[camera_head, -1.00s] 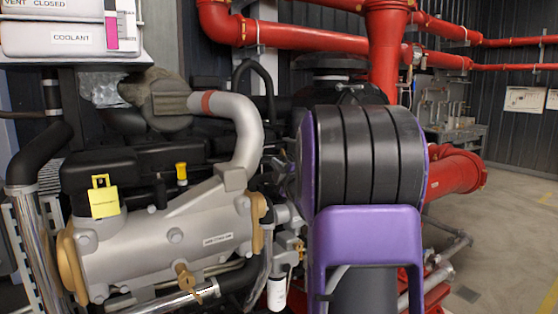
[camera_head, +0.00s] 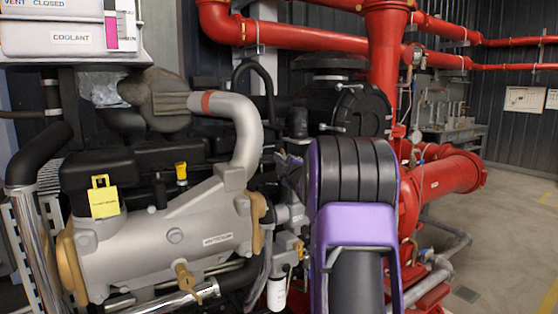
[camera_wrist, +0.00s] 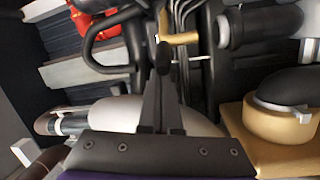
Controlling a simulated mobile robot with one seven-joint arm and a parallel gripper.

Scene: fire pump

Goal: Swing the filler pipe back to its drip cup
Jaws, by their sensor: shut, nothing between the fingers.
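My gripper shows in the wrist view (camera_wrist: 163,50), its two dark fingers together and empty, pointing up the picture. A small brass piece (camera_wrist: 180,38) lies near the fingertips; I cannot tell whether they touch. A bent black pipe (camera_wrist: 90,48) curves to the left of the fingers. In the head view a bent black pipe (camera_head: 255,72) stands behind the engine. I cannot tell for sure which pipe is the filler pipe, and I cannot make out the drip cup. My purple and black arm hides much of the middle right in the head view.
The grey engine cylinder (camera_head: 165,245) with brass end flanges fills the lower left. A silver pipe with a red band (camera_head: 242,130) arches above it. The coolant tank (camera_head: 70,38) is at upper left. Red pipes (camera_head: 385,50) stand behind. Open floor (camera_head: 510,230) lies at right.

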